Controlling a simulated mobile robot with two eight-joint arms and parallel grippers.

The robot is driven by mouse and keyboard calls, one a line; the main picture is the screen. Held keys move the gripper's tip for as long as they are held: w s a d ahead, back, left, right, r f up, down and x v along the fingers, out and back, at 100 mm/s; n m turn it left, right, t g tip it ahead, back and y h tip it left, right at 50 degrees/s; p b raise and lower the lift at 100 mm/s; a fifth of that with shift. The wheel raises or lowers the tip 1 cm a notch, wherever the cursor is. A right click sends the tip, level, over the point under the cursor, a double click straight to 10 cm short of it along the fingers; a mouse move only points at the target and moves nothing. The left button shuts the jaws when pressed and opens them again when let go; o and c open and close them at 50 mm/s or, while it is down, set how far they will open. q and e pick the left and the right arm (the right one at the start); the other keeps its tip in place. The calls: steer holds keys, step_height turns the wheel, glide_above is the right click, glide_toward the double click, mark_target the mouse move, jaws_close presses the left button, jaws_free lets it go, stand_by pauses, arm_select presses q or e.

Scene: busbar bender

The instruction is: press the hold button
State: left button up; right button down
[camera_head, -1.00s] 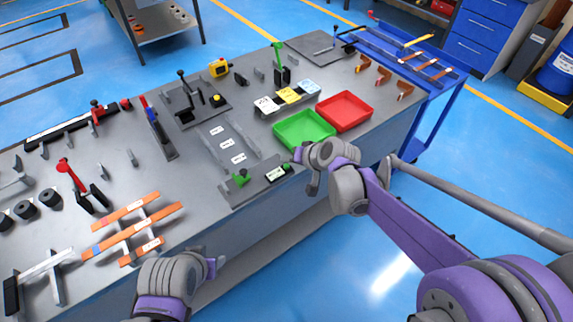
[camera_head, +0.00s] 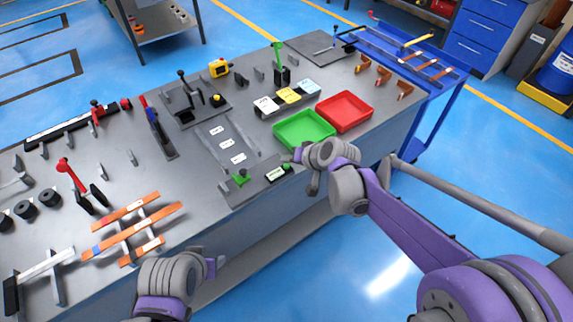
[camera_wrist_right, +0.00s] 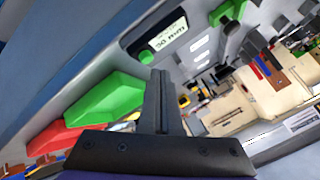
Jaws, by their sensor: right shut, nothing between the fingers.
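A small panel with a pale label (camera_head: 275,174) sits at the front edge of the bench, beside a green clamp (camera_head: 240,178). A round green button (camera_wrist_right: 147,56) is at the end of this label in the right wrist view; the label's wording is too unclear to read. My right gripper (camera_head: 297,156) is by the front edge, close to the panel. In the right wrist view its fingers (camera_wrist_right: 161,78) are together and empty, with tips near the button; I cannot tell whether they touch it. My left gripper (camera_head: 212,266) is low at the bench front, jaws unclear.
A green tray (camera_head: 278,131) and a red tray (camera_head: 345,112) lie just beyond my right gripper. White, yellow and blue blocks (camera_head: 289,96) stand behind them. Orange bars (camera_head: 133,232) lie on stands at the left.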

arm_select(q)
steer(key=shift+s+f, duration=0.15)
steer(key=shift+f, duration=0.2)
arm_select(e)
steer(key=shift+f, duration=0.4)
arm_select(q)
steer(key=shift+f+b, duration=0.35)
steer(key=shift+b, duration=0.2)
arm_select(e)
steer(key=shift+f, duration=0.5)
arm_select(q)
steer(key=shift+r, duration=0.1)
arm_select(e)
steer(key=shift+r, duration=0.15)
arm_select(q)
steer(key=shift+r+p, duration=0.55)
arm_select(e)
steer(key=shift+r, duration=0.75)
arm_select(q)
steer(key=r+p, duration=0.1)
steer(key=w+r+p, duration=0.1)
steer(key=r, duration=0.1)
steer(key=shift+w+r+p, duration=0.25)
steer(key=shift+r+p, duration=0.1)
steer(key=shift+p, duration=0.05)
arm_select(e)
step_height(320, 180, up, 5)
steer(key=shift+r, duration=0.1)
arm_select(q)
steer(key=shift+s, duration=0.1)
